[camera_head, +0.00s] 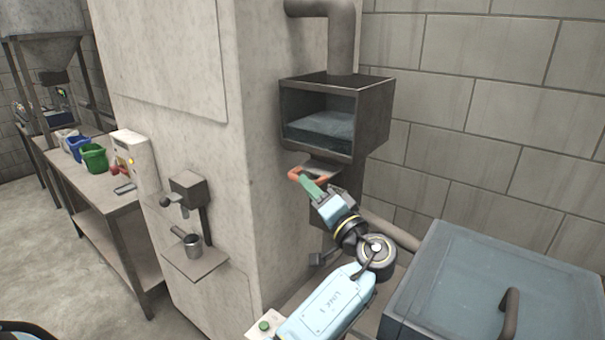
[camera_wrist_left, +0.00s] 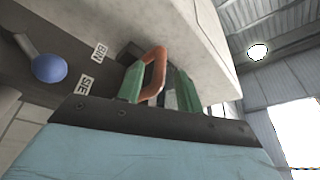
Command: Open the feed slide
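The feed slide shows as a flat plate (camera_head: 318,170) under the open metal box, with an orange handle (camera_head: 295,174) at its front. In the left wrist view the orange loop handle (camera_wrist_left: 160,68) stands between the two green fingers. My left gripper (camera_head: 308,186) is at the handle. Its fingers (camera_wrist_left: 160,88) are apart, with a visible gap between the handle and the right-hand finger. The handle lies close to the left-hand finger; I cannot tell if they touch. My right gripper is not in view.
The metal box (camera_head: 376,118) holds bluish material above the slide. A blue ball knob (camera_wrist_left: 48,68) is left of the handle. A glass-topped bin (camera_head: 490,285) stands at right. A small shelf with a metal cup (camera_head: 193,246) juts from the concrete column.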

